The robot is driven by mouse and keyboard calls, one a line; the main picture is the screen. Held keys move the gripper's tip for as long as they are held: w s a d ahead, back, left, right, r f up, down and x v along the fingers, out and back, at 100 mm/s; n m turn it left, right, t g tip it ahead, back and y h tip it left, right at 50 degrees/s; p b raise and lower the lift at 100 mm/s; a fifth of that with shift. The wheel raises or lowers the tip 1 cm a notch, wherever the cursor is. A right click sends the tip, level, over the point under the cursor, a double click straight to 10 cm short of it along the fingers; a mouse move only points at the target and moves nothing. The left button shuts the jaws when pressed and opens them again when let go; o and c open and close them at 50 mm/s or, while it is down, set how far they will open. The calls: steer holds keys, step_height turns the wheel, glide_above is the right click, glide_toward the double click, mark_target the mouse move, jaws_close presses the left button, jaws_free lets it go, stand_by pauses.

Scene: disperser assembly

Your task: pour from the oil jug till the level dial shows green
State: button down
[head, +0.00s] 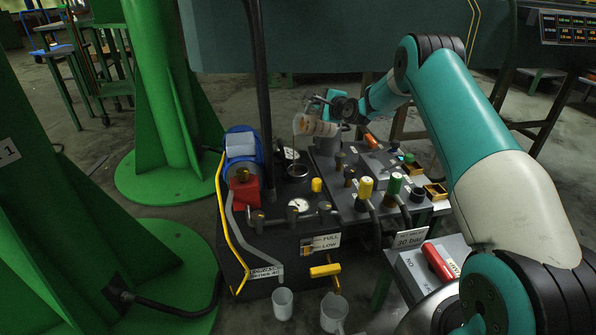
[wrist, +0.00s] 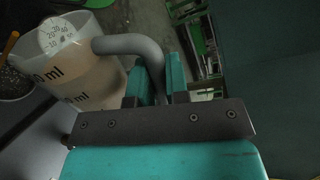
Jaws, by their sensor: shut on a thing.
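My gripper (head: 338,106) is shut on the grey handle (wrist: 135,46) of the oil jug. The jug (head: 316,126) is translucent with ml marks and holds tan oil. It is tilted to the left in the head view, above the black machine tank and near its round filler opening (head: 297,171). I cannot clearly tell whether oil is flowing from it. The jug (wrist: 90,75) fills the upper left of the wrist view. A round white dial (head: 298,205) sits on the tank top; its reading is too small to tell. A FULL/LOW level plate (head: 325,242) is on the tank front.
A blue motor (head: 240,147) and a red part (head: 244,190) stand left of the opening, with a dark upright pole beside them. Yellow and green-capped levers (head: 365,188) stand to the right. Green columns are at the left.

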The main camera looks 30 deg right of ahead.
steer(key=shift+a+n, duration=0.35)
steer(key=shift+n, duration=0.05)
stand_by(2.2)
